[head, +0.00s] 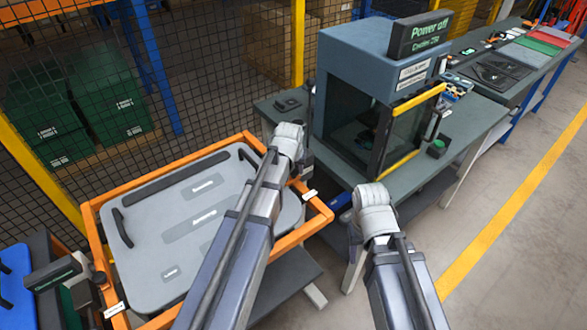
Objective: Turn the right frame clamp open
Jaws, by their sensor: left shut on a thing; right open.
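A grey door panel (205,215) with dark handles lies in an orange frame (98,215). The left frame clamp (98,278) is at the frame's near left corner.
A blue-grey machine (352,70) with a "Power off" display (420,35) stands on a bench (465,120) right of the frame. A mesh fence (205,60) runs behind. Green crates (110,105) stand beyond it. Open floor lies at the right.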

